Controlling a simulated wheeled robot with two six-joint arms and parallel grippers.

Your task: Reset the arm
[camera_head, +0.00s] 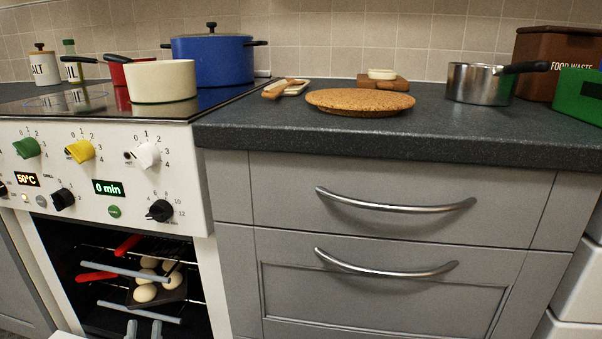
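My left gripper (143,329) shows only as two grey fingertips at the bottom edge, in front of the open oven (60,255). The fingertips stand apart with nothing visible between them. The rest of this gripper and its arm are out of frame. My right gripper is not in view. Inside the oven, several pale round items (145,293) sit on a dark tray on the rack, above and beyond the fingertips.
Grey bars and red pieces (97,276) cross the oven opening. Drawers with metal handles (395,206) are shut to the right. The counter (300,135) holds a cork mat (360,101) and a steel saucepan (478,84). A cream pot (160,82) and blue pot (212,60) stand on the stove.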

